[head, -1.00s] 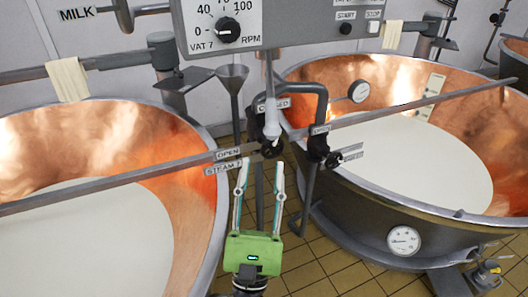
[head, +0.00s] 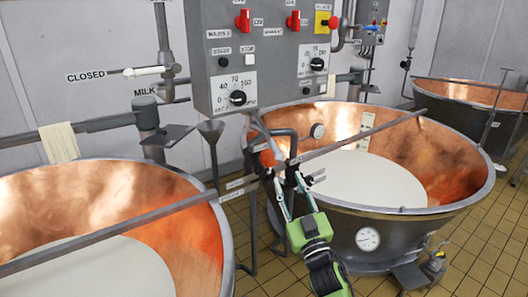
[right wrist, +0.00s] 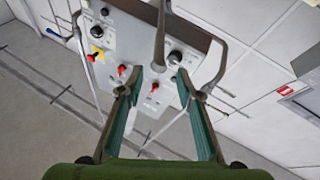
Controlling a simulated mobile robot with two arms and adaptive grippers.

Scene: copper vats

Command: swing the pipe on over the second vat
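The left vat (head: 212,225) holds white liquid too. I cannot tell whether this bent pipe is the task's swinging pipe. My right gripper (head: 281,188) reaches up from below beside the dark fittings under the bend. Its fingers are apart. In the right wrist view the gripper (right wrist: 158,80) is also spread, with a grey rod (right wrist: 159,35) showing between the fingers; contact cannot be told. My left gripper is not in view.
A grey control panel (head: 262,50) hangs above the gap between the vats. Long flat bars (head: 110,228) cross above the vats. A white-handled milk valve (head: 143,71) is at the back left. A third vat (head: 470,95) stands back right. Tiled floor (head: 470,235) is clear at right.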

